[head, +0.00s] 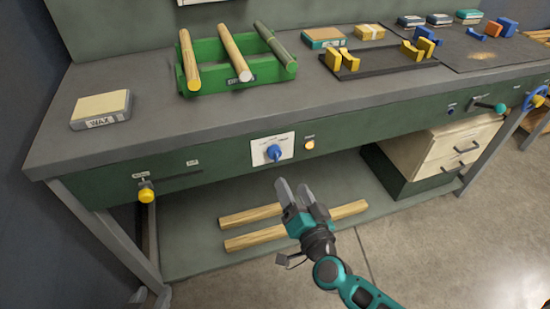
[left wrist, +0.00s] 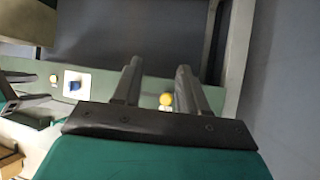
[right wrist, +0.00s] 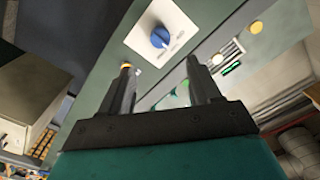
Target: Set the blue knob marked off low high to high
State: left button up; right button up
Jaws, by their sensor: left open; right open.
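The blue knob (head: 273,152) sits on a white plate (head: 287,143) on the green front of the bench. In the right wrist view the blue knob (right wrist: 160,37) is beyond the fingertips, and its plate (right wrist: 182,16) has small lettering too blurred to read. I cannot tell which mark the knob points at. My right gripper (head: 295,188) is open and empty, below and slightly right of the knob, apart from it.
An orange button (head: 309,145) is just right of the plate. A yellow knob (head: 146,192) sticks out under a slot at the left. A teal-ended lever (head: 499,108) and a blue handwheel (head: 537,97) are at the right. Wooden rods (head: 250,215) lie on the lower shelf.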

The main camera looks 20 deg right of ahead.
aim_at(278, 158)
jog(key=w+b, duration=0.1)
jog(key=w, duration=1)
jog(key=shift+w+a+b, duration=0.1)
jog(key=shift+a+b, duration=0.1)
jog(key=shift+b, duration=0.15)
jog(key=c, duration=1)
